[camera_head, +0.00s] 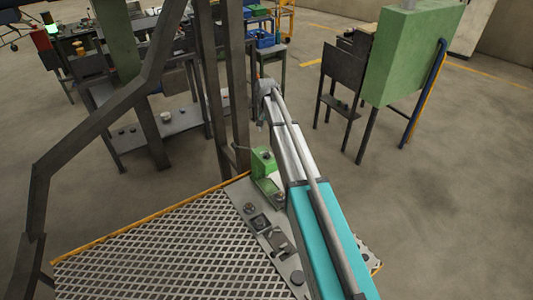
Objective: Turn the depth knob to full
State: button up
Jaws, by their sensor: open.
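A narrow grey control panel (236,192) runs along the right side of the mesh platform, with several small controls on it. A round reddish button or knob (249,208) sits toward its far end. A dark square control (260,222) is just nearer, and a dark round knob (297,278) is at the near end. I cannot tell which of these is the depth knob or read any setting. My arm crosses over the right part of the panel and hides some of it. I cannot make out my gripper's fingers in this view.
A green box (263,160) stands at the panel's far end, close to my arm. Dark steel posts (207,80) rise behind the platform (150,255). A green cabinet (410,55) stands at the right. Open floor (440,220) lies right of my arm.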

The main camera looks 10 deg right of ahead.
aim_at(267, 152)
jog(key=shift+f+b, duration=6.4)
jog(key=shift+f, duration=0.2)
jog(key=shift+c, duration=0.2)
grip_shut()
